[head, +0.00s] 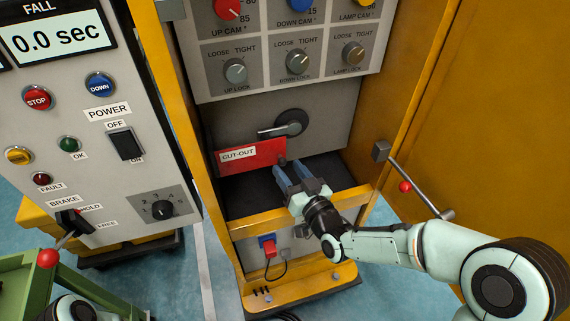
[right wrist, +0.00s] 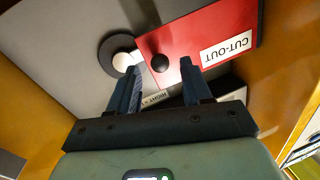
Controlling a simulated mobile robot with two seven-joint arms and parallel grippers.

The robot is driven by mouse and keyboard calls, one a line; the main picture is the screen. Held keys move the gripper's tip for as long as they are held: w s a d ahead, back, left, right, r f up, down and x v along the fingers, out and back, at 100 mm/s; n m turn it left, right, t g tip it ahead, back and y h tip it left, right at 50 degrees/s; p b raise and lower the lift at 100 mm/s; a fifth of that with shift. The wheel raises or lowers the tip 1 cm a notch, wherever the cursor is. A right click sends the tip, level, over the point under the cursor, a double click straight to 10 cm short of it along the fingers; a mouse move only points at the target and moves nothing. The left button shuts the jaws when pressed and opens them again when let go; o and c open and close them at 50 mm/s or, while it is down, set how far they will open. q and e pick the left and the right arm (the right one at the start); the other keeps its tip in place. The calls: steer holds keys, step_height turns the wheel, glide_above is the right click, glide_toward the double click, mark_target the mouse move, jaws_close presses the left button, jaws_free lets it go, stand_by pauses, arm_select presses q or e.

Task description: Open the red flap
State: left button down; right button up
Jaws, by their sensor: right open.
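The red flap (head: 262,155) with a white CUT-OUT label sits low in the cabinet, below a round rotary handle (head: 290,122). It appears to lie against the grey panel. A small dark knob (head: 283,162) is at its right end. The flap also shows upside down in the right wrist view (right wrist: 205,30), with its knob (right wrist: 160,63). My right gripper (head: 287,170) is open and empty in front of the knob, which appears between the fingertips in the wrist view; contact cannot be told. My left gripper is not in view.
The yellow cabinet door (head: 500,110) stands open at right, with a bar and red ball (head: 405,187) at its edge. Yellow frame posts flank the opening, and a dark shelf (head: 245,197) lies below the flap. A control cabinet (head: 95,150) stands at left.

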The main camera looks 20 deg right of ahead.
mark_target(254, 162)
steer(key=shift+x, duration=1.4)
jaws_close()
